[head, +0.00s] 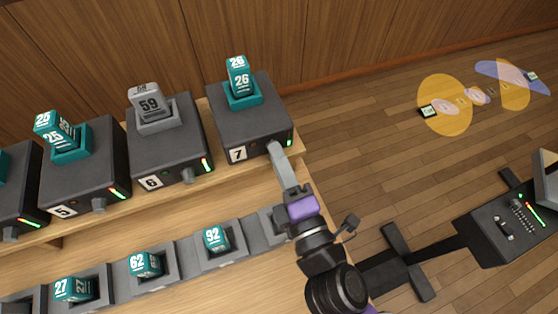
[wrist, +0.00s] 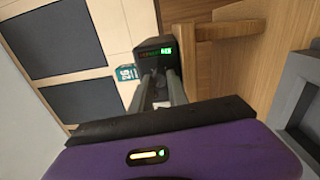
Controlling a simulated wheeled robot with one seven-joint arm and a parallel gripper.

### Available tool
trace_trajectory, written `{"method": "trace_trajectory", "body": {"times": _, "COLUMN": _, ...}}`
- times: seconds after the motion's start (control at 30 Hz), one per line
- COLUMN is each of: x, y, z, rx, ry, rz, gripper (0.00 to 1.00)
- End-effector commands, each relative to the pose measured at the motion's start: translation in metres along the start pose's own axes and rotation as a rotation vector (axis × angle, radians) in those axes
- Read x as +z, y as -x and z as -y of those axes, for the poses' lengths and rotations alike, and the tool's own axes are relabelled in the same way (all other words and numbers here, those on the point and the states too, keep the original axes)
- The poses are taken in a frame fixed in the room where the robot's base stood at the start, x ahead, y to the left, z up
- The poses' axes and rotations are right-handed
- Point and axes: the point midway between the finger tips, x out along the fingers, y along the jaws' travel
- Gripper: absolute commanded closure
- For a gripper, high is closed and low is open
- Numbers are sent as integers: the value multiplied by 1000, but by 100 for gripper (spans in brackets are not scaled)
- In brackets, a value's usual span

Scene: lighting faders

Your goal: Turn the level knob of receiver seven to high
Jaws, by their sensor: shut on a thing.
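Receiver seven (head: 248,125) is a dark box marked 7 at the right end of the upper shelf. A teal block numbered 26 (head: 239,75) sits in a teal holder on its top. My gripper (head: 277,152) reaches up to its front face, shut on the level knob, which the fingers mostly hide in the head view. In the wrist view the receiver's front (wrist: 154,50) lies ahead, and the dark knob (wrist: 158,82) shows between the two fingers (wrist: 162,92). A small green light bar (head: 290,141) is lit beside the knob; the knob's pointer cannot be made out.
Receiver six (head: 170,150) with a grey block 59 and receiver five (head: 85,180) stand to the left. Teal blocks (head: 146,264) sit in grey holders on the lower shelf. A dark stand with a mixer panel (head: 510,222) is at right. The wooden floor between is mostly clear.

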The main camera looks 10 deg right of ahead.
Motion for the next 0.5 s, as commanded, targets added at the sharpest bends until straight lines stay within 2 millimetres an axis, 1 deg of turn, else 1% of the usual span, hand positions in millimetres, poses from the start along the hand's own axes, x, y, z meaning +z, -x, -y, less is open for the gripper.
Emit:
{"method": "trace_trajectory", "body": {"times": 0.03, "x": 1, "y": 0, "z": 3, "rx": 1, "ry": -42, "rz": 5, "gripper": 100}}
{"method": "trace_trajectory", "body": {"times": 0.5, "x": 1, "y": 0, "z": 3, "rx": 0, "ry": -488, "rz": 30, "gripper": 100}}
